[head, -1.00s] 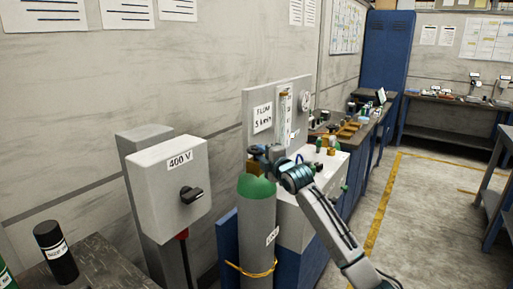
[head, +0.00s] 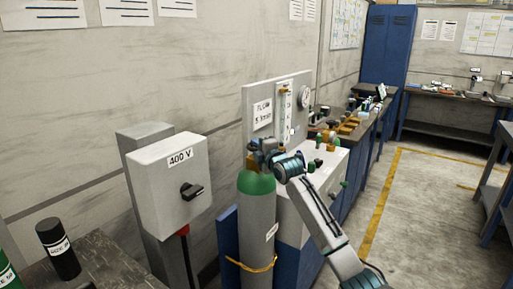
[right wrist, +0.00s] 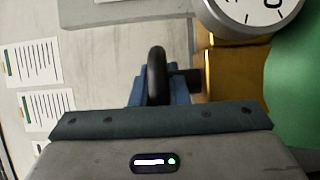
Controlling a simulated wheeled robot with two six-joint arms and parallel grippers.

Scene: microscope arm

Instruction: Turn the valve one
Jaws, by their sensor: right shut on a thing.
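A grey gas cylinder (head: 258,225) with a green shoulder (head: 257,183) stands upright at the middle of the head view. Its brass valve body (head: 251,163) is at the top, partly hidden by my right gripper (head: 259,152). In the right wrist view, the brass valve (right wrist: 230,82) carries a black handwheel (right wrist: 157,76), seen edge-on. My right gripper (right wrist: 158,92) is shut on this handwheel, with blue finger parts on either side of it. The green shoulder (right wrist: 296,95) is at the right there. My left gripper is out of view.
A 400 V switch box (head: 168,180) stands left of the cylinder. A flow panel (head: 262,116) with a gauge (head: 305,97) is behind it. A yellow strap (head: 250,264) circles the cylinder. A dark bottle (head: 58,248) stands on the left table. Floor at right is open.

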